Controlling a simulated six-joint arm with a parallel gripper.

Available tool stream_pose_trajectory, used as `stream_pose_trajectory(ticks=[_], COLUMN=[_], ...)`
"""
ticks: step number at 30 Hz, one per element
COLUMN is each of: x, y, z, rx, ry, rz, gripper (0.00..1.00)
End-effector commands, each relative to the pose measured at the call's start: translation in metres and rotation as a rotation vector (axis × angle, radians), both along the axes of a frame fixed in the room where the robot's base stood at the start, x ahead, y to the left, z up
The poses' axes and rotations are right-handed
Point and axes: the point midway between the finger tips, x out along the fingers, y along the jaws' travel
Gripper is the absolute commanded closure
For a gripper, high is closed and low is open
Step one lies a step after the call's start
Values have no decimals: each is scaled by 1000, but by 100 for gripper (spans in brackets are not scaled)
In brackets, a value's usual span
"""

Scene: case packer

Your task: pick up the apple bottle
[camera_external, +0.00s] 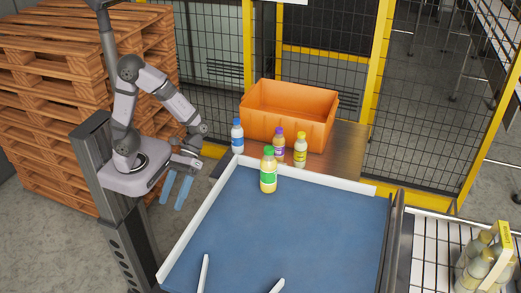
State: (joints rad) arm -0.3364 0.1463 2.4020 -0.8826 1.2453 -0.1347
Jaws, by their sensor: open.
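A bottle with a green cap and green label, which I take to be the apple bottle (268,172), stands upright at the far end of the blue surface (290,235). Its contents look pale yellow, and its label is too small to read. My gripper (172,205) is to the left of it, outside the white rail, pointing down. Its two blue fingers are apart with nothing between them. The gripper is well clear of the bottle.
Beyond the white rail (330,183) stand a blue-capped bottle (237,138), a purple-capped bottle (278,148) and a yellow-capped bottle (300,152), near an orange crate (290,112). Bottles in a carrier (480,262) stand at right. The middle of the blue surface is clear.

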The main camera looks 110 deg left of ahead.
Motion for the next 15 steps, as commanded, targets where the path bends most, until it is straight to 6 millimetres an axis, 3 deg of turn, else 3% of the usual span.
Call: stream_pose_trajectory(ticks=[1,5,9,15], x=[21,69,120,179], y=[0,16,64,143], z=[21,65,97,117], rx=[-99,-310,-475,-666], ry=[29,72,118,179], rz=[112,354,621,939], gripper=[35,35,35,35])
